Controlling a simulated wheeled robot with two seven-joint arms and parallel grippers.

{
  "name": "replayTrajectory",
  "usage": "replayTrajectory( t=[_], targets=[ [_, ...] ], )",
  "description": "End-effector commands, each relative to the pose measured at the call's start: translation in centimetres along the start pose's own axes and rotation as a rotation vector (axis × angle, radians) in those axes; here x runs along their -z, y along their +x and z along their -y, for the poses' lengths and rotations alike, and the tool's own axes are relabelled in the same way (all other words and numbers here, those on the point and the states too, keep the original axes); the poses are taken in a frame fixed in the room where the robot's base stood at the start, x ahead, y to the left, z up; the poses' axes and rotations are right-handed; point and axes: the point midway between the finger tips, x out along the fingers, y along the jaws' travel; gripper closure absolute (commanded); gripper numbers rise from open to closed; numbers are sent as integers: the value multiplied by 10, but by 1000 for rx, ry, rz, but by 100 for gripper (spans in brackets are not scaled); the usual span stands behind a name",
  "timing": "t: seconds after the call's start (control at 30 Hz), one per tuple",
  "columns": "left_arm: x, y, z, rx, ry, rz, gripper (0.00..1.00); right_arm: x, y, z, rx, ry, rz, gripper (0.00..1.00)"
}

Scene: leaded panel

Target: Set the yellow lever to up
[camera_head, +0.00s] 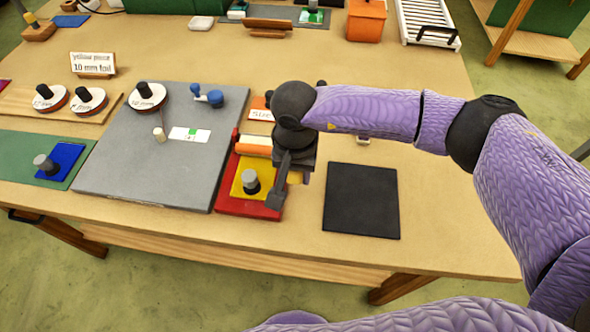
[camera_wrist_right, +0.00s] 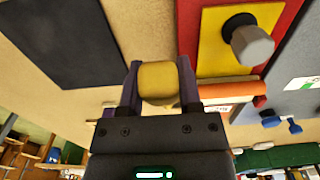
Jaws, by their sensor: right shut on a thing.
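My right gripper (camera_head: 290,187) is low at the right edge of a red tray (camera_head: 225,205). It is shut on a rounded yellow piece, which I take to be the yellow lever's handle (camera_wrist_right: 157,82). In the right wrist view the yellow piece sits between the two fingers of the gripper (camera_wrist_right: 158,88). In the head view only a bit of yellow shows behind the fingers. The lever's base and which way it points are hidden. My left gripper is not in view.
The red tray holds a yellow plate (camera_head: 240,190) with a grey knob (camera_head: 251,179) and an orange bar (camera_head: 252,150). A large grey board (camera_head: 150,185) lies left of it. A black mat (camera_head: 361,200) lies bare to the right. A blue-handled thing (camera_head: 207,96) sits on the board.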

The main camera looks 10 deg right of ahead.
Motion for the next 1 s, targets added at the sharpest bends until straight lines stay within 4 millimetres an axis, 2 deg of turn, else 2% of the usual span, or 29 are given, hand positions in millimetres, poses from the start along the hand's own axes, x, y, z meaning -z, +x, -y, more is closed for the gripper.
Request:
replayTrajectory(
  t=[1.0],
  targets=[
    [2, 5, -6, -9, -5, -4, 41, 2, -3, 0, 1, 1, 28, 100]
  ],
)
